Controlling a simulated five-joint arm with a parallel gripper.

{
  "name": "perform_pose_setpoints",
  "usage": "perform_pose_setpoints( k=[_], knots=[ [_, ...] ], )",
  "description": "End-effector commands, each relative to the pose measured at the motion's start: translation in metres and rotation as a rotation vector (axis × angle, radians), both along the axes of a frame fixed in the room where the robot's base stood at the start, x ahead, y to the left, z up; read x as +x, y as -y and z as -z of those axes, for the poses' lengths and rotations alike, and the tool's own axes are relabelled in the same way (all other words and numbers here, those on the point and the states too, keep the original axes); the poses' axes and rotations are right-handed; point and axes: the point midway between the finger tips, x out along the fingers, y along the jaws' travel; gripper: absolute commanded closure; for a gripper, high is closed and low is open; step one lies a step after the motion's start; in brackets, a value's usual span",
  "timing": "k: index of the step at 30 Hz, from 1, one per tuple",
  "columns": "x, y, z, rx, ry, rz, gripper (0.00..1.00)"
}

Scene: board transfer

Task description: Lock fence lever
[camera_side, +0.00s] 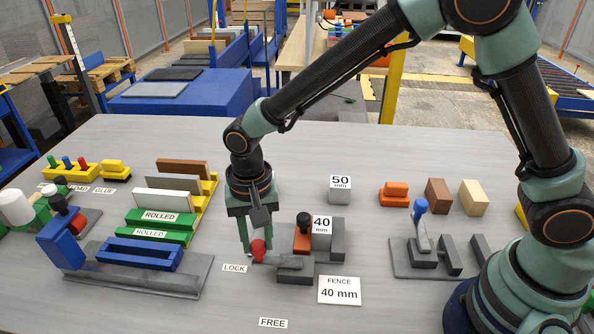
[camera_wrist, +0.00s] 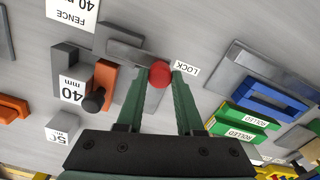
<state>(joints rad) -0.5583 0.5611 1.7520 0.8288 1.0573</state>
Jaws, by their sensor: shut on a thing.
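The fence lever ends in a red knob (camera_side: 258,249), which also shows in the wrist view (camera_wrist: 160,74). Its grey arm (camera_side: 284,260) runs right from the knob over the fence fixture. My gripper (camera_side: 252,252) points down with its green fingers on either side of the knob, shut on it; the fingers also frame it in the wrist view (camera_wrist: 158,80). The LOCK label (camera_side: 235,268) lies just beside the knob, and the FREE label (camera_side: 273,322) lies nearer the front edge. An orange block with a black knob (camera_side: 302,235) and a 40 mm block (camera_side: 322,230) stand in the fixture.
A FENCE 40 mm card (camera_side: 339,290) lies in front of the fixture. A 50 mm block (camera_side: 340,188) stands behind it. A blue clamp fixture (camera_side: 138,253) and green ROLLED holders (camera_side: 160,222) stand left. A blue-knobbed fixture (camera_side: 422,235) stands right.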

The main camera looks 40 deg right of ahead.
Motion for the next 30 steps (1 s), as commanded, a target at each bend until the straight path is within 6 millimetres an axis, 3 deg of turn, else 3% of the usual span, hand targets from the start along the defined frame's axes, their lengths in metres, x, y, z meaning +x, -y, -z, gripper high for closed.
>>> perform_pose_setpoints(
  k=[18,19,21,30],
  knots=[
    [0.0036,0.0029,-0.0016,0.001,0.002,0.045,1.00],
    [0.0036,0.0029,-0.0015,0.001,0.002,0.045,0.57],
    [0.0034,0.0028,-0.0014,0.001,0.002,0.044,0.34],
    [0.0025,0.0023,-0.0009,0.001,0.000,0.041,0.34]
  ],
)
